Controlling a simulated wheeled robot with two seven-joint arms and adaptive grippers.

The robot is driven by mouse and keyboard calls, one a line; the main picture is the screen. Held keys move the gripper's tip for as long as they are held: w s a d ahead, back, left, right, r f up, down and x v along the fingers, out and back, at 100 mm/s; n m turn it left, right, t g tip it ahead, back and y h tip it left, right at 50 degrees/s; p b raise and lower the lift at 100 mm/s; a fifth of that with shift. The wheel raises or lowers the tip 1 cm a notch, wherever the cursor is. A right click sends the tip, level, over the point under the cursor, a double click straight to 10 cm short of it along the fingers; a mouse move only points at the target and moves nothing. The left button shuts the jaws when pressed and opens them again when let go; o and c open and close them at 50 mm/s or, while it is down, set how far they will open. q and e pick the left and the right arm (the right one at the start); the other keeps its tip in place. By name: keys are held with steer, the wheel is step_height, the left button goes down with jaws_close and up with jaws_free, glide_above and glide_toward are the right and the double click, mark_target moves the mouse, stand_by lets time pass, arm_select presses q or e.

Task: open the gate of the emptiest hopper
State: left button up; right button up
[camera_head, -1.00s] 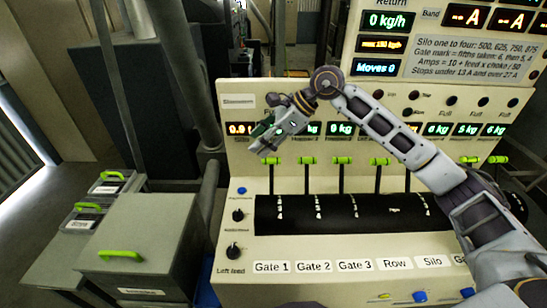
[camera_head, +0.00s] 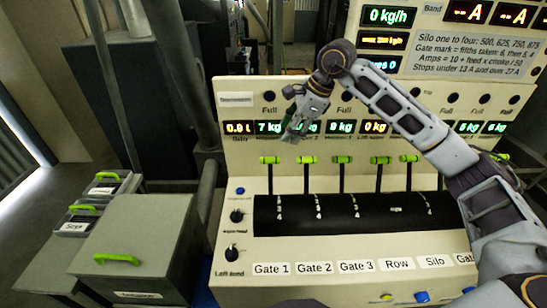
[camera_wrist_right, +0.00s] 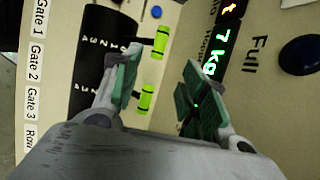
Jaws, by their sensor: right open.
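A row of gate levers with green handles rises from a black slotted drum (camera_head: 330,215) on the cream console. Handles show at the first lever (camera_head: 270,160), second lever (camera_head: 305,160), third lever (camera_head: 342,160), fourth lever (camera_head: 379,160) and fifth lever (camera_head: 409,158). Displays above read 7 kg (camera_head: 268,127), about 9 kg (camera_head: 340,127) and 0 kg (camera_head: 374,127); my gripper partly covers one between. My right gripper (camera_head: 292,132) is open and empty in front of the display strip. In the wrist view, two green handles (camera_wrist_right: 160,42) (camera_wrist_right: 147,99) show near its spread fingers. My left gripper is out of view.
Labels Gate 1 (camera_head: 271,268), Gate 2 (camera_head: 314,267) and Gate 3 (camera_head: 356,266) line the lower front, with Row and Silo beside them. A sign (camera_head: 460,50) hangs upper right. Grey boxes with green handles (camera_head: 117,259) stand at left. My right arm covers the console's right side.

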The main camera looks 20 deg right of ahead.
mark_target(273, 158)
steer(key=b+x, duration=0.4)
steer(key=x, duration=0.7)
steer(key=shift+a+f, duration=0.1)
steer(key=shift+f, duration=0.2)
steer(key=shift+w+a+f+b, duration=0.25)
steer(key=shift+f+b, duration=0.1)
steer(key=shift+f, duration=0.2)
steer(key=shift+w+f, duration=0.1)
steer(key=shift+f, duration=0.15)
steer(key=shift+c, duration=0.7)
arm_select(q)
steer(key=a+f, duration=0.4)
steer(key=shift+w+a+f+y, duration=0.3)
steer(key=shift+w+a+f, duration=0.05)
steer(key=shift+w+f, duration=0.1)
arm_select(e)
jaws_close()
